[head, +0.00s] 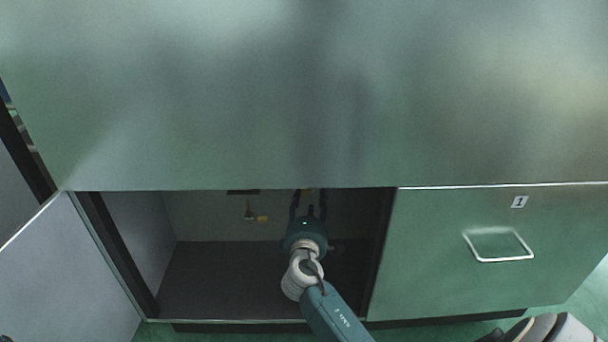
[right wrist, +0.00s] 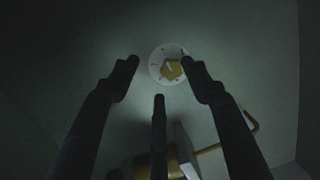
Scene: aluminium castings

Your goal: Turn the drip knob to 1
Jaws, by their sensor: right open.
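The drip knob shows in the right wrist view as a yellow knob (right wrist: 173,70) on a round white dial (right wrist: 158,58) with small dark marks, fixed to the cabinet's back wall. The marks are too small to read. My right gripper (head: 309,204) reaches into the open cabinet in the head view, fingers towards the back wall. In the right wrist view its three dark fingers (right wrist: 160,74) are spread and empty. The dial appears beyond the fingertips, and the right fingertip overlaps its edge. I cannot tell whether it touches. In the head view the knob is hidden.
The open cabinet (head: 215,280) has a door (head: 70,270) swung out left and a drawer (head: 430,260) with a handle right. A large metal panel (head: 300,100) overhangs it. A brass pipe (right wrist: 254,122) and a small yellow fitting (head: 262,218) are on the back wall.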

